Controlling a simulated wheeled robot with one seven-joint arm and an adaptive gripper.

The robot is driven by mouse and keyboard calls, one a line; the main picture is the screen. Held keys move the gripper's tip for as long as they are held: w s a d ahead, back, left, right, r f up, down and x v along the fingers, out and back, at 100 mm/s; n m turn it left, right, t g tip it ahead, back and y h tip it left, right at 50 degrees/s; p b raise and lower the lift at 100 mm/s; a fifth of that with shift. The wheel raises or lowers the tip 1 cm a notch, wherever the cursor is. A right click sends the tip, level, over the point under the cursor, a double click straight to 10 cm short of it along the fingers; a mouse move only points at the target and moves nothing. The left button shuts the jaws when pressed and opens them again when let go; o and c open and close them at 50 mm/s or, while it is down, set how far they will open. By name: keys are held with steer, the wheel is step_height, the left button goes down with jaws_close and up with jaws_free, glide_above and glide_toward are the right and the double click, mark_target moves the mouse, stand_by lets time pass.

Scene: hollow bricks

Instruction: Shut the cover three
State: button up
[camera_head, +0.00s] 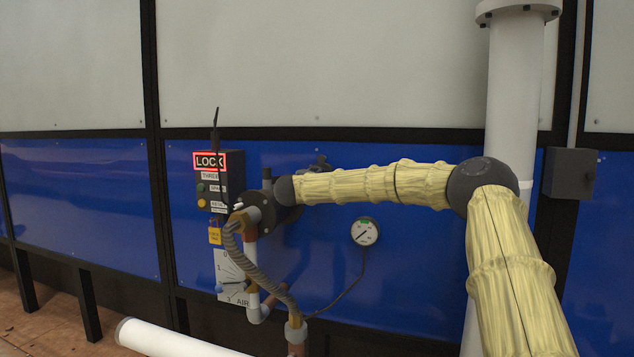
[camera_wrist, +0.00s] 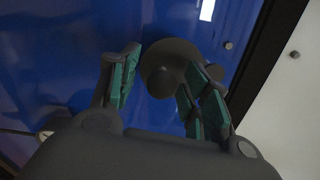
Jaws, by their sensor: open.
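A dark control box (camera_head: 222,182) on the blue wall carries a red-framed LOCK sign and a label that seems to read THREE. A thin dark upright piece (camera_head: 215,132) rises above its front; I cannot tell whether it is the cover's edge. My gripper (camera_wrist: 163,62) is open, with green-padded fingers apart. A dark round part (camera_wrist: 158,78) lies between or just beyond the fingers in the wrist view; contact cannot be told. In the head view my wrist is just right of the box, and the fingers are hard to make out.
A yellow tag (camera_head: 215,236) hangs below the box, above a white dial plate (camera_head: 231,277) marked AIR. A ribbed hose (camera_head: 262,270) runs down near my wrist. A round gauge (camera_head: 365,231) is on the wall at right. A white pipe (camera_head: 180,340) lies low in front.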

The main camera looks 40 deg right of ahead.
steer(key=v, duration=1.1)
steer(key=shift+s+a, duration=0.25)
